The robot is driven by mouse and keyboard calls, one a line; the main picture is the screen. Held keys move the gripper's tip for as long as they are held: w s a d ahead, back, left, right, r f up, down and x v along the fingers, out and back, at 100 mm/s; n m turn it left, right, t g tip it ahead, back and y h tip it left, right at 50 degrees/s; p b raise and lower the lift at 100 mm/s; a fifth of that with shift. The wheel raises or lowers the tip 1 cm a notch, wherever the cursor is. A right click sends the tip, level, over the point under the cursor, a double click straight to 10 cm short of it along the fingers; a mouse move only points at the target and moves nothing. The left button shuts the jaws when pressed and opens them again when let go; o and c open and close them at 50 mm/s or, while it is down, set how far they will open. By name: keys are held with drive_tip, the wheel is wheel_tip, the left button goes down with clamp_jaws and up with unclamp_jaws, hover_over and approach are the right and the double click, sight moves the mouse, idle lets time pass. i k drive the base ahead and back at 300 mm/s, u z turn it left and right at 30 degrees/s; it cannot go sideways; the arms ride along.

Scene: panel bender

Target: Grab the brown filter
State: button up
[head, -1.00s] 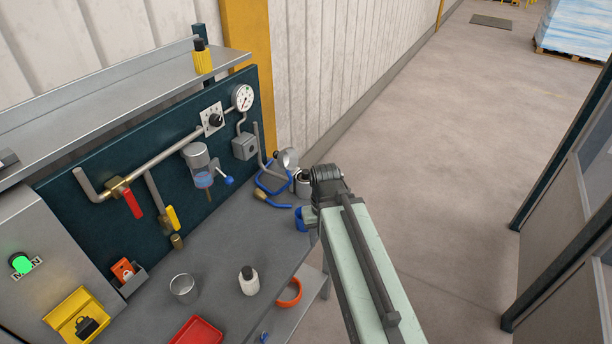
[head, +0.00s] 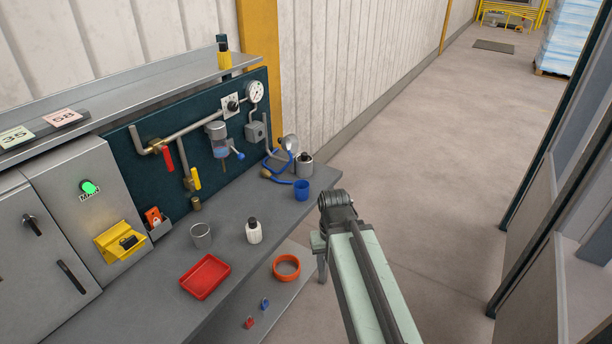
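No thing is clearly a brown filter. A small brownish, brass-coloured cylinder (head: 196,203) sits at the foot of the back panel, below the yellow-handled valve (head: 194,180); I cannot tell if it is the filter. A grey filter unit with a clear bluish bowl (head: 219,143) is mounted on the panel. My arm (head: 365,275) rises from the bottom, right of the bench, and ends at a dark joint.
Open floor (head: 430,170) is at right.

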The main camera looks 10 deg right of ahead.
sight(303, 159)
drive_tip(key=z, duration=1.1)
drive_tip(key=i, duration=2.3)
drive_tip(key=u, duration=4.4)
